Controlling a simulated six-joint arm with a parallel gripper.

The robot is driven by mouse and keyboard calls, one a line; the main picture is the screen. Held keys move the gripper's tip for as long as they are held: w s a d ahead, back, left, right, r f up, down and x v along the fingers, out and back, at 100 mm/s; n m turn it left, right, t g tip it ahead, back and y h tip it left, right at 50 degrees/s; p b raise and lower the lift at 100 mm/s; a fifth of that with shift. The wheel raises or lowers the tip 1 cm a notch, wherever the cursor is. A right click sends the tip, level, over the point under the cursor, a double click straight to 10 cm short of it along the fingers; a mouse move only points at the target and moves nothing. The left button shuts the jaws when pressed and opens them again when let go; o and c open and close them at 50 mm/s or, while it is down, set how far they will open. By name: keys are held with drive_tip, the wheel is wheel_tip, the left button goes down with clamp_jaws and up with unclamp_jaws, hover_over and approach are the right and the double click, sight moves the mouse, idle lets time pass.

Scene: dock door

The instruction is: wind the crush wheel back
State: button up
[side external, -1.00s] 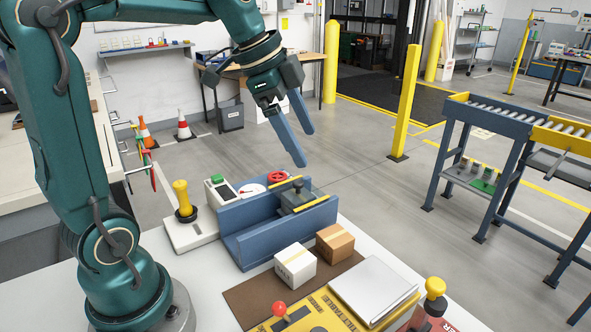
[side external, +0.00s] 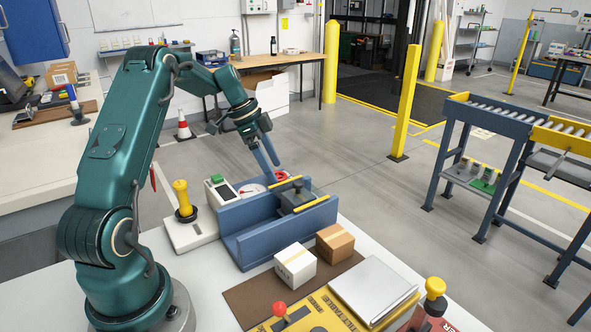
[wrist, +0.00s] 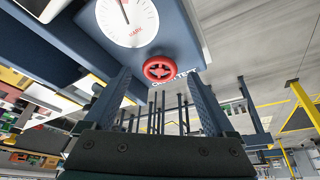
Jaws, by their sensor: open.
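The red crush wheel (side external: 281,176) is at the back of the blue trough-like fixture (side external: 245,247), partly behind my gripper's fingers in the side view. In the wrist view the red wheel (wrist: 160,69) lies between and just beyond my fingertips. A white dial (wrist: 127,20) with a dark needle and the word MARK is above it. My gripper (side external: 273,171) points down at the wheel with its fingers apart. In the wrist view my gripper (wrist: 160,78) has a finger on either side of the wheel. Whether they touch it cannot be told.
A dark grey block (side external: 295,197) sits in the fixture between yellow-edged plates. A yellow-handled lever (side external: 182,197) and a controller with a green button (side external: 218,188) stand left. Two boxes, white (side external: 295,264) and brown (side external: 335,243), sit in front.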

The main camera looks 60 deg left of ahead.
drive_tip(key=shift+x, duration=0.85)
drive_tip(key=c, duration=1.4)
